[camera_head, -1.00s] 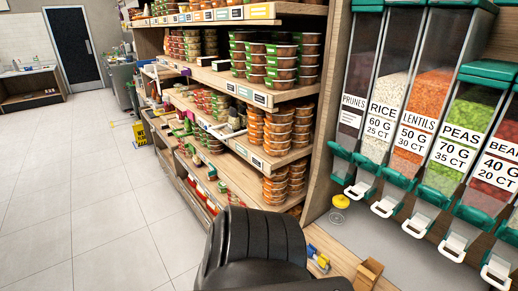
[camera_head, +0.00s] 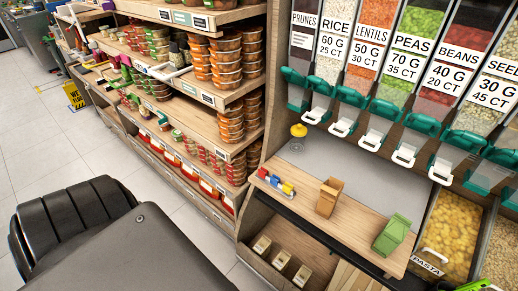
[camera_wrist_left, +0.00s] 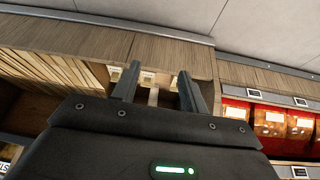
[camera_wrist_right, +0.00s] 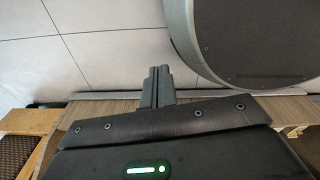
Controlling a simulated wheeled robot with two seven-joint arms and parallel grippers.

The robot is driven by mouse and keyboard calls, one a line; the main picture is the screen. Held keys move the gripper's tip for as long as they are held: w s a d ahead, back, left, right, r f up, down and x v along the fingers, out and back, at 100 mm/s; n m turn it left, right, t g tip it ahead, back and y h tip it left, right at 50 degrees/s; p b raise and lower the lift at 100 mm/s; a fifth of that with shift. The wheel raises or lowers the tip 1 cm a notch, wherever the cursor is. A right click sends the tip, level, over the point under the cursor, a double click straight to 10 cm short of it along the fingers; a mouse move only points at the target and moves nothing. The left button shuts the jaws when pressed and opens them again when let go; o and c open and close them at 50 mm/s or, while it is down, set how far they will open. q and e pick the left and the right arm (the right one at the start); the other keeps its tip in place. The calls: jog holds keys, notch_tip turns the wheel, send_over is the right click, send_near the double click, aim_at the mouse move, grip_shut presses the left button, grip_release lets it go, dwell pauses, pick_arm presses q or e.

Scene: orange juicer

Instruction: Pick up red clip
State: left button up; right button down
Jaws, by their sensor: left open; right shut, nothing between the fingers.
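A small row of colored clips lies on the wooden counter (camera_head: 340,222) in the head view. The red clip (camera_head: 263,173) appears to be at the row's left end, with a blue clip (camera_head: 275,181) and a yellow clip (camera_head: 288,188) beside it; they are small and hard to separate. My left gripper (camera_wrist_left: 158,78) is open and empty in the left wrist view, above wooden shelving. My right gripper (camera_wrist_right: 158,72) is shut and empty in the right wrist view, with floor tiles beyond. No clip is visible in either wrist view.
A brown paper bag (camera_head: 328,198) and a green carton (camera_head: 391,234) stand on the counter, right of the clips. Food dispensers (camera_head: 372,60) hang above it. Stocked shelves (camera_head: 190,100) are on the left. A pasta bin (camera_head: 452,235) is at the right.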

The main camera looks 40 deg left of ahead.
pick_arm(q)
jog(key=w+a+r+n+t+b, duration=0.1)
jog(key=w+a+r+t+b, duration=0.2)
jog(key=w, duration=0.8)
jog(key=t+y+b, duration=0.1)
jog(key=t+b, duration=0.9)
send_near(261, 172)
jog(key=w, duration=0.2)
jog(key=shift+w+f, duration=0.15)
jog(key=shift+w, duration=2.7)
jog(key=w, duration=0.5)
jog(key=shift+w, duration=0.1)
pick_arm(e)
jog(key=w+d+f, duration=0.1)
jog(key=w+f, duration=0.6)
jog(key=f, duration=0.4)
pick_arm(q)
jog(key=shift+c, duration=0.4)
pick_arm(e)
jog(key=shift+t, duration=0.3)
